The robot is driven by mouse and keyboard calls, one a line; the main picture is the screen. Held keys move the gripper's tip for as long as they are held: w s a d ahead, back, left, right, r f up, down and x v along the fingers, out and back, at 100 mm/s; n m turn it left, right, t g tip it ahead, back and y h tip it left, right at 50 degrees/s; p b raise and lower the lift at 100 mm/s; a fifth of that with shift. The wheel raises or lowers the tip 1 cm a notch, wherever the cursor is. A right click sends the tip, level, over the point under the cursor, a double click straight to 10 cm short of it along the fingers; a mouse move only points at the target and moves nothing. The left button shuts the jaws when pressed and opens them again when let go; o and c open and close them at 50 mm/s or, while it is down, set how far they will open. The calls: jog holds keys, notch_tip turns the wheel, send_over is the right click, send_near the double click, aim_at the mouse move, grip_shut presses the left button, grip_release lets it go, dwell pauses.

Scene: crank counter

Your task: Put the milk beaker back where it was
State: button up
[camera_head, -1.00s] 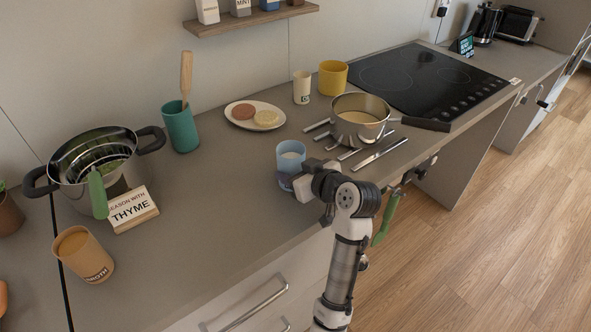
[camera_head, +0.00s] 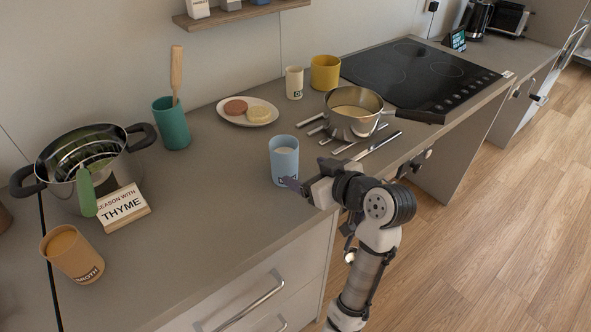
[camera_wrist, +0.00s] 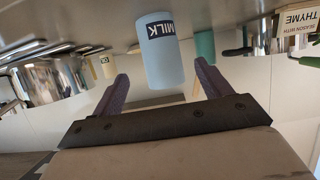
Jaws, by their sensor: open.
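The milk beaker (camera_head: 284,163) is light blue with pale contents. It stands upright on the counter near the front edge, left of the saucepan. In the wrist view, which is upside down, the beaker (camera_wrist: 164,62) shows its MILK label. My gripper (camera_head: 294,185) is at the beaker's front side by the counter edge. Its purple fingers (camera_wrist: 158,82) are open. In the wrist view the beaker appears between the fingertips and mostly beyond them, with a gap on each side. No contact shows.
A saucepan (camera_head: 354,122) stands on metal bars to the right. Behind are a plate (camera_head: 232,119), a white cup (camera_head: 294,83) and a yellow cup (camera_head: 325,73). The counter left of the beaker is clear.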

jog(key=v, duration=0.4)
jog(key=shift+d, duration=0.1)
jog(key=shift+s, duration=0.1)
dwell(0.4)
